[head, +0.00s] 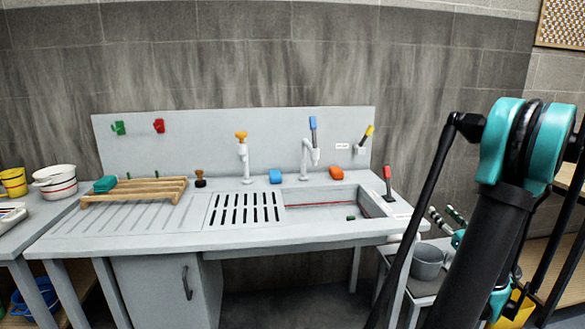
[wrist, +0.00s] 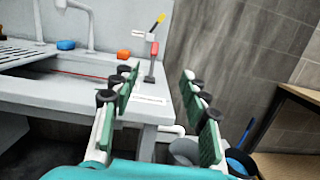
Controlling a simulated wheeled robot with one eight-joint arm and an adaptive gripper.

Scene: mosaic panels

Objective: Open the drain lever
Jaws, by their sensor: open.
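A lever with a red handle (head: 387,175) stands upright on the counter at the right end of the sink (head: 335,203). In the wrist view the red lever (wrist: 154,49) shows beyond and between my fingers, on a dark post. A label lies on the counter in front of it, too small to read. A second lever with a yellow handle (head: 367,131) sits on the back panel beside another label. I cannot read which label names the drain. My gripper (wrist: 159,74) is open and empty, with green-padded fingers apart. It is short of the red lever and not touching it.
A white faucet with a blue handle (head: 313,124) and an orange sponge (head: 336,172) are behind the sink. A grey pot (head: 429,260) stands on a lower surface to the right. The wall (wrist: 240,60) is at the right.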

